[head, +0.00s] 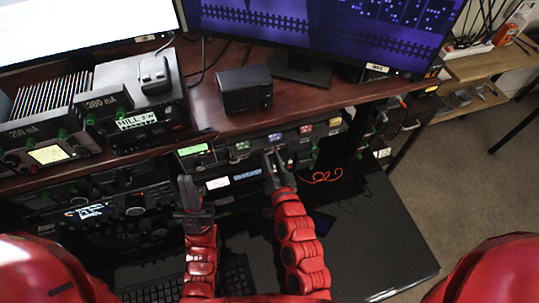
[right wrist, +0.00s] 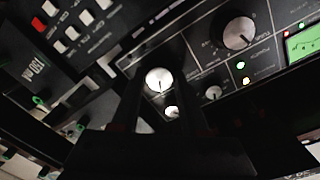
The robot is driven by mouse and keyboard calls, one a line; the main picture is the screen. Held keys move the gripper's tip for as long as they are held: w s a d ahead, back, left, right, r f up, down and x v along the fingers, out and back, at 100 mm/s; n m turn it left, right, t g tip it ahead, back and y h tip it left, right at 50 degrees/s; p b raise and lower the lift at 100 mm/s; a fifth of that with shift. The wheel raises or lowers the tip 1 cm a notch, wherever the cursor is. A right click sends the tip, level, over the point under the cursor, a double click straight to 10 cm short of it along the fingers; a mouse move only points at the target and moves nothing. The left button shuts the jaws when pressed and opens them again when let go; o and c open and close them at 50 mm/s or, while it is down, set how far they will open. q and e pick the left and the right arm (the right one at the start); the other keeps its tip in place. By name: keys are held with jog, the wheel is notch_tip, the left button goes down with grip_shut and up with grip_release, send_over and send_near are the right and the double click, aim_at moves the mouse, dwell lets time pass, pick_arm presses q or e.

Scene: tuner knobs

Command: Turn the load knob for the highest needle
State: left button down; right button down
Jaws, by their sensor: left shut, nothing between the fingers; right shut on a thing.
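The tuner, a dark panel under the desk shelf, has a green-lit meter (head: 193,149) in the head view. The meter also shows, cut off by the right edge, in the right wrist view (right wrist: 303,43); its needle is too small to read. My right gripper (head: 269,160) reaches the panel right of the meter. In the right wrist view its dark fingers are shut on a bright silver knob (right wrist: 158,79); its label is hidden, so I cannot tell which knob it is. A larger silver knob (right wrist: 238,32) is beside it, apart from the fingers. My left gripper (head: 188,190) is shut and empty, in front of the radios.
A black speaker box (head: 245,88) stands on the wooden shelf above the panel. Radios with lit displays (head: 85,212) are stacked at the left. A red cable (head: 322,177) lies to the right of my right gripper. The black desk (head: 375,235) is clear at the right.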

jog(key=shift+f, duration=0.1)
jog(key=shift+c, duration=2.1)
grip_release()
jog(key=shift+s, duration=0.1)
jog(key=p+v, duration=0.7)
jog(key=v, duration=1)
jog(key=shift+p, duration=0.35)
jog(key=shift+s, duration=0.1)
